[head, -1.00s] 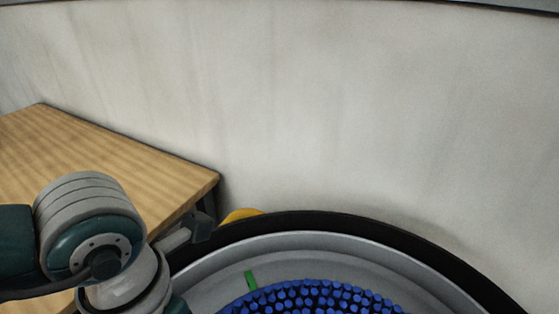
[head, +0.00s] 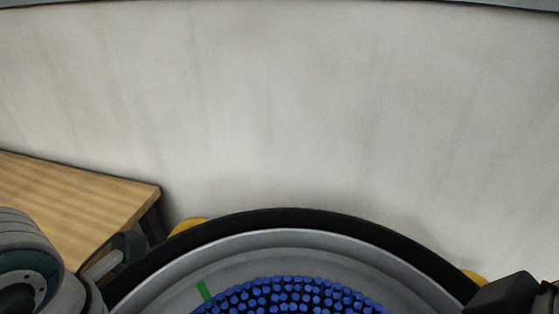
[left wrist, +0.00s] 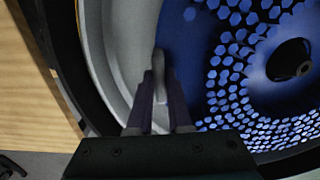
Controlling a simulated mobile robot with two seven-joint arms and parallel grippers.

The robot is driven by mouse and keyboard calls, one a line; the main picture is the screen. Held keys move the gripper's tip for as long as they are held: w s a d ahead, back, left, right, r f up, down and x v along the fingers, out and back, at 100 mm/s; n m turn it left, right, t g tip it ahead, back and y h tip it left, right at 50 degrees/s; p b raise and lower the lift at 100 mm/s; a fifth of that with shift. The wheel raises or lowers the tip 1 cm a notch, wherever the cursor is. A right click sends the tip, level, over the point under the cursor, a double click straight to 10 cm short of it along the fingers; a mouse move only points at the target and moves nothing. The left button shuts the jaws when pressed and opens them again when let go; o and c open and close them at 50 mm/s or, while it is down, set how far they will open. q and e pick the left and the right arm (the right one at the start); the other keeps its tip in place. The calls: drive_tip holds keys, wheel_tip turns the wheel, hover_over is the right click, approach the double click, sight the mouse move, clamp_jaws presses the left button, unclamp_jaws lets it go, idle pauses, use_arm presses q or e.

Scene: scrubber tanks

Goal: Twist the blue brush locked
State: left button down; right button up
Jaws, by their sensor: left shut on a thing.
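The blue brush (head: 290,297) lies bristles up inside a round grey housing, cut off by the bottom of the head view. In the left wrist view the brush (left wrist: 250,100) shows a blue disc with many bristles and a dark round hub (left wrist: 288,60). A green mark (head: 205,290) is on the grey surface beside the bristles. My left gripper (left wrist: 159,85) is at the disc's outer edge, shut on a slim grey tab (left wrist: 158,62). Whether the tab joins the brush or the housing is unclear. My left gripper's fingers and my right gripper are out of the head view.
A black rim (head: 290,217) surrounds the housing, with yellow parts (head: 187,226) outside it. A wooden table (head: 90,200) stands at the left, and a pale wall (head: 290,110) fills the back. Dark blocks show at the rim's left (head: 128,245) and right (head: 505,293).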

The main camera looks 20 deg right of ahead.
use_arm(q)
drive_tip(key=shift+d+r, duration=0.1)
drive_tip(key=shift+d, duration=0.05)
drive_tip(key=shift+w+d+m+b, duration=0.3)
drive_tip(key=shift+w+b, duration=0.1)
drive_tip(key=shift+b, duration=0.2)
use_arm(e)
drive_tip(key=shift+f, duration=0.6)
use_arm(q)
drive_tip(key=shift+w+d+m+b, duration=0.55)
drive_tip(key=shift+w+b, duration=0.2)
drive_tip(key=shift+b, duration=0.3)
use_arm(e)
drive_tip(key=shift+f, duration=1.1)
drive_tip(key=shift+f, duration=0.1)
use_arm(q)
drive_tip(key=shift+w+d+f+m+b, duration=0.2)
drive_tip(key=shift+w+d+m+b, duration=0.55)
drive_tip(key=shift+b, duration=0.75)
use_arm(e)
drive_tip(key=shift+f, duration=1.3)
use_arm(q)
drive_tip(key=shift+d+b, duration=0.15)
drive_tip(key=shift+b, duration=0.15)
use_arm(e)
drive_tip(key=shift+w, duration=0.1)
use_arm(q)
drive_tip(key=shift+w+d+m, duration=0.1)
drive_tip(key=shift+d+m, duration=0.1)
drive_tip(key=shift+m, duration=0.1)
